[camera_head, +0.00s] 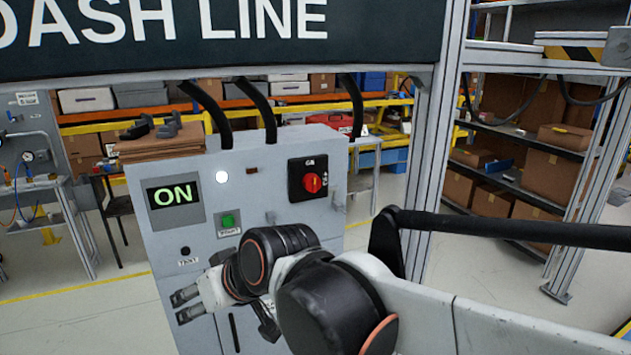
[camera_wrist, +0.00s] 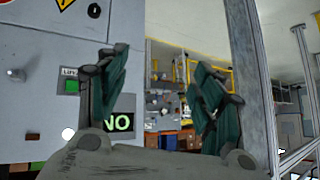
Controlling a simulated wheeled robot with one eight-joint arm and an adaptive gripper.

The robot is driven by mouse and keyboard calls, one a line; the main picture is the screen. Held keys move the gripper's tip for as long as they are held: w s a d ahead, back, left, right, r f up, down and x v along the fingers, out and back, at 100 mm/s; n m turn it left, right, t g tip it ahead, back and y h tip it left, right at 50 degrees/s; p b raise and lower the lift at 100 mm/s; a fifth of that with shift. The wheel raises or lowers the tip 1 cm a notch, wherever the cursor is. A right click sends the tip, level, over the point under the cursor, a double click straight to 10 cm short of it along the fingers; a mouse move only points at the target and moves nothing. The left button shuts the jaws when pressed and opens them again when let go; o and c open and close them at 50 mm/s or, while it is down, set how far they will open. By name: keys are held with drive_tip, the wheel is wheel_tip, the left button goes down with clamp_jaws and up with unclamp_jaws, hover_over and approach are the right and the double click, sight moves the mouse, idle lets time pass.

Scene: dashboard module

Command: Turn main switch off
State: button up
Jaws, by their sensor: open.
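The main switch (camera_head: 312,182) is a red rotary knob on a dark square plate, at the upper right of the grey cabinet's front (camera_head: 285,215) in the head view. It does not show in the wrist view. The display (camera_head: 173,196) reads ON in green; it also shows inverted in the wrist view (camera_wrist: 122,123), partly hidden by a finger. My gripper (camera_head: 181,306) is open and empty, in front of the cabinet's lower left, below and left of the switch. Its spread fingers (camera_wrist: 160,90) show in the wrist view with nothing between them.
A green button (camera_head: 228,221), a lit white lamp (camera_head: 222,177) and a black button (camera_head: 185,251) are on the cabinet front. Black cables (camera_head: 263,110) rise from its top. A metal post (camera_head: 427,120) stands right of the cabinet.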

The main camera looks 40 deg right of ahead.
drive_tip(key=w+d+r+m+t+y+p, duration=0.1)
drive_tip(key=w+d+r+m+t+p, duration=0.15)
drive_tip(key=w+r, duration=0.7)
drive_tip(key=w+d+r+m+t+p, duration=0.1)
drive_tip(key=w+d+r+t+p, duration=0.15)
drive_tip(key=w+r, duration=0.65)
drive_tip(key=m+t+h+b, duration=0.1)
drive_tip(key=m+t+h, duration=0.15)
drive_tip(key=h, duration=0.55)
approach(315, 184)
drive_tip(key=shift+t, duration=0.45)
drive_tip(key=x, duration=0.9)
drive_tip(key=shift+f, duration=0.4)
drive_tip(key=shift+c, duration=0.5)
drive_tip(key=c, duration=1)
